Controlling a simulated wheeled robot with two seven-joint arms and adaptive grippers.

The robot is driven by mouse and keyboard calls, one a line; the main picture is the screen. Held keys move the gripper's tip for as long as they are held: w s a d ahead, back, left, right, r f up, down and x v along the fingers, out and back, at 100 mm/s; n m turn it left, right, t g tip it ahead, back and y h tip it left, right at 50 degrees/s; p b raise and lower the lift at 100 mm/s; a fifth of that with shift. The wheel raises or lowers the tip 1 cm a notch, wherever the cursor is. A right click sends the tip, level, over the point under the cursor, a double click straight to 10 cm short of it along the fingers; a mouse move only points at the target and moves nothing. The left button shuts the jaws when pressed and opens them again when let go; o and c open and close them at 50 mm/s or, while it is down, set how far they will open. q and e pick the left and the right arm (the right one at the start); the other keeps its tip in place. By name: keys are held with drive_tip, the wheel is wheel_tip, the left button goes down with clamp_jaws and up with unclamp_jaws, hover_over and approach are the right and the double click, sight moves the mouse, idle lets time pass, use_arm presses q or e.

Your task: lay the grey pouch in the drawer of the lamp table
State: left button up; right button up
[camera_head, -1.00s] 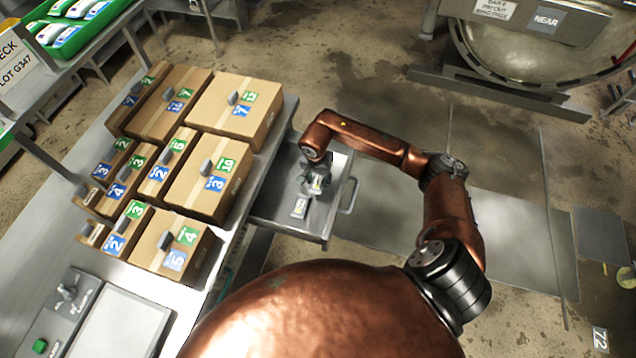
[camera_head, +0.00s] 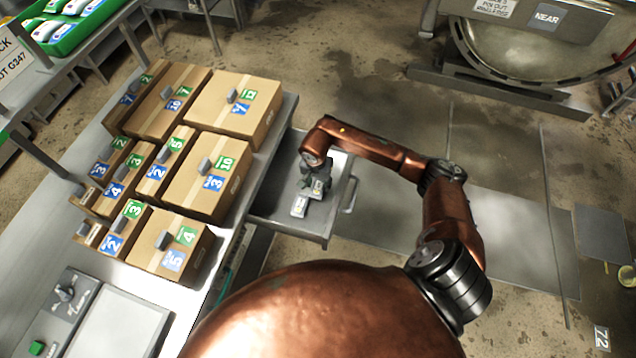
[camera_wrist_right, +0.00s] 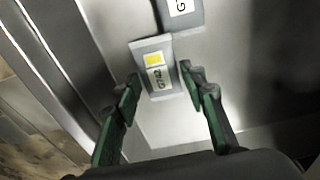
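The drawer (camera_head: 280,222) is pulled out from the right side of the lamp table (camera_head: 60,235). Two grey pouches lie in it: one with a yellow patch and a "G7-02" label (camera_wrist_right: 157,68), the other (camera_wrist_right: 183,14) just beyond it, cut by the frame's top edge. In the head view they are small pale shapes (camera_head: 299,207). My right gripper (camera_wrist_right: 161,74) is low over the drawer, its green fingers apart on both sides of the yellow-patched pouch, with narrow gaps seeming to show. In the head view the gripper (camera_head: 312,185) is partly hidden by its wrist. My left gripper is out of view.
Several cardboard boxes (camera_head: 195,175) stand on the table beside the drawer. A control panel (camera_head: 65,300) is at the table's near left. A green tray (camera_head: 75,35) of packs is at the upper left. Open floor (camera_head: 390,220) lies right of the drawer handle (camera_head: 349,195).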

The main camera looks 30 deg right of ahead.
sight(317, 190)
drive_tip(key=o, duration=0.3)
drive_tip(key=shift+r+p, duration=0.4)
drive_tip(key=r, duration=0.8)
drive_tip(key=s+a+r, duration=0.1)
drive_tip(key=r, duration=0.3)
drive_tip(key=shift+a+r, duration=0.1)
drive_tip(key=shift+r, duration=0.05)
